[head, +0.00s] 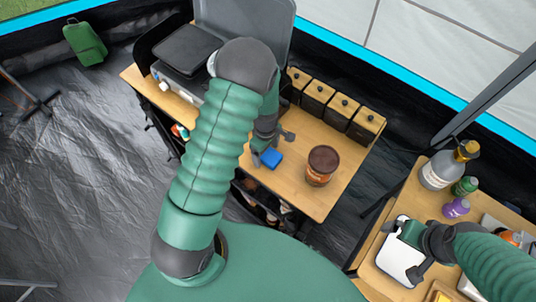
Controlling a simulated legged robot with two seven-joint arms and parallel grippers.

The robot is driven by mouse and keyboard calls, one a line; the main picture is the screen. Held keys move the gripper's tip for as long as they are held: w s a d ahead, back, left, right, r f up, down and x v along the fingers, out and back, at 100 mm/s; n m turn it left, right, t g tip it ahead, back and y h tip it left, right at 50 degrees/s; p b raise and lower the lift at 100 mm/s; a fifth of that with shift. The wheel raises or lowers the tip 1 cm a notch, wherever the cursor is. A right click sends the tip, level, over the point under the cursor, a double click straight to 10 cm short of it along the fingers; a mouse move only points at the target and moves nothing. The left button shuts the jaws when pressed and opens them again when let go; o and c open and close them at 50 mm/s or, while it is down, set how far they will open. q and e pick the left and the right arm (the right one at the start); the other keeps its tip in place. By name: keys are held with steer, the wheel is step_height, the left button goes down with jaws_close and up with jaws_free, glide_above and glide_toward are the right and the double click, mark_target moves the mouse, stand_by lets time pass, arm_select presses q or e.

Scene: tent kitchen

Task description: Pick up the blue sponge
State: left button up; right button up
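The blue sponge (271,159) lies on the wooden table, near its front edge. My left gripper (271,148) is just above and behind the sponge. Its fingers are spread, one by the sponge's left side and one up to the right. Whether a finger touches the sponge is not clear. My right gripper (403,252) is open over a white board (399,262) on the right table, with no object seen between its fingers.
A brown-lidded jar (321,165) stands right of the sponge. Several black-and-tan canisters (342,109) line the table's back. A stove (183,58) is at left. Bottles (442,169) stand on the right table. A dark gap separates the tables.

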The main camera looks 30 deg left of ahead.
arm_select(q)
steer(key=c, duration=1.5)
steer(key=shift+r, duration=0.15)
steer(key=shift+r, duration=0.25)
steer(key=r, duration=0.1)
steer(key=s+r+b, duration=0.1)
steer(key=shift+s+r, duration=0.1)
steer(key=shift+r, duration=0.25)
steer(key=shift+s+a+r, duration=0.15)
steer(key=shift+s+r, duration=0.1)
steer(key=shift+s, duration=2.2)
steer(key=shift+s+a+r, duration=0.15)
steer(key=shift+s+r, duration=0.15)
steer(key=shift+s, duration=2.2)
steer(key=shift+s+a+r, duration=0.15)
steer(key=shift+s+r, duration=0.1)
steer(key=shift+s, duration=2.2)
